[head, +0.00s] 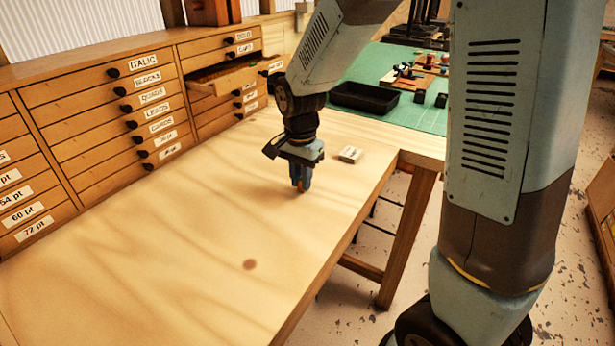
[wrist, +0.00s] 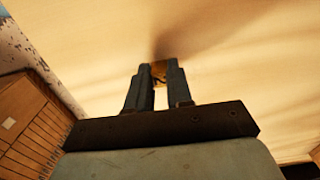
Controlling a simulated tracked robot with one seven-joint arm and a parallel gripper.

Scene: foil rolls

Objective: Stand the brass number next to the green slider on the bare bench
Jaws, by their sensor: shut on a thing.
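My gripper (head: 301,186) points down over the pale bare bench (head: 180,240), close to its surface. Its fingers are shut on a small brass-coloured piece, probably the brass number (wrist: 159,69), which shows between the fingertips in the wrist view. Only a little of it shows, so I cannot read its shape or tell whether it touches the bench. In the wrist view, the gripper (wrist: 158,72) has bare bench beyond its tips. I cannot make out a green slider in either view.
A small pale block (head: 350,154) lies on the bench right of my gripper. Behind are a black tray (head: 364,98) and a green mat (head: 430,112) with small tools. A drawer cabinet (head: 110,110) lines the left, one drawer (head: 228,76) open. The front bench is clear but for a dark spot.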

